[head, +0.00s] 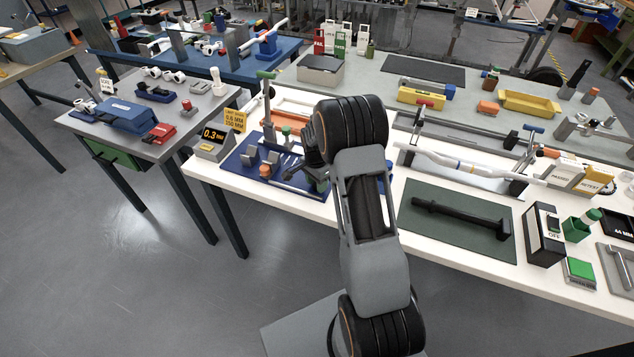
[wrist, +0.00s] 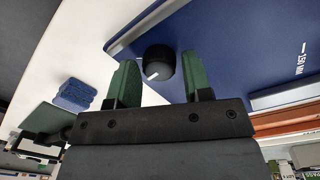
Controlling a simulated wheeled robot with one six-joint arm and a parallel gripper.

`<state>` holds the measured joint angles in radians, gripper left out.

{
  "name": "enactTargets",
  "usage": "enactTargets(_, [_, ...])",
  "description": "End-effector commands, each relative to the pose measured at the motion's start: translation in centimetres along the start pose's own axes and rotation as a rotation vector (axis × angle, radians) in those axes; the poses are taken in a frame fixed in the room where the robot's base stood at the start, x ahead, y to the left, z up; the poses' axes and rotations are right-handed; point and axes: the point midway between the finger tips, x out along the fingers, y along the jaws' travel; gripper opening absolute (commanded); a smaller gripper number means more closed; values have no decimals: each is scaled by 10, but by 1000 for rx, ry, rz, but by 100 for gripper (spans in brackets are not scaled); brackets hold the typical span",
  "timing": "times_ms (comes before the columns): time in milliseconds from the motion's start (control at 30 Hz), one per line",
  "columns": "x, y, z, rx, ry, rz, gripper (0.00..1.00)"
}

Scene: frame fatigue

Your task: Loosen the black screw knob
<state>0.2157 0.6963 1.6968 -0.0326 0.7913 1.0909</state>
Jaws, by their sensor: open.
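The black screw knob (wrist: 158,63) is round with a white mark on its face. It shows in the wrist view at the near edge of a blue base plate (wrist: 225,40). My gripper (wrist: 160,72) has green-padded fingers, one on each side of the knob, with a visible gap on both sides. It is open and holds nothing. I cannot make out the knob there.
A display reading 0.3 (head: 211,135) stands left of the blue plate. An orange tray (head: 283,108) lies behind it. A green mat (head: 440,240) with a black bar (head: 462,215) is to the right. The white table's front edge is close to the plate.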

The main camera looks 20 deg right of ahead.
Motion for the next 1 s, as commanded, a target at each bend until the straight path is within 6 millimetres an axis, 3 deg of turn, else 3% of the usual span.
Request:
enactTargets(367, [4, 0, 0, -1, 1, -1, 46])
enactTargets(733, [4, 0, 0, -1, 1, -1, 12])
enactTargets(1000, [5, -1, 0, -36, 2, -2, 11])
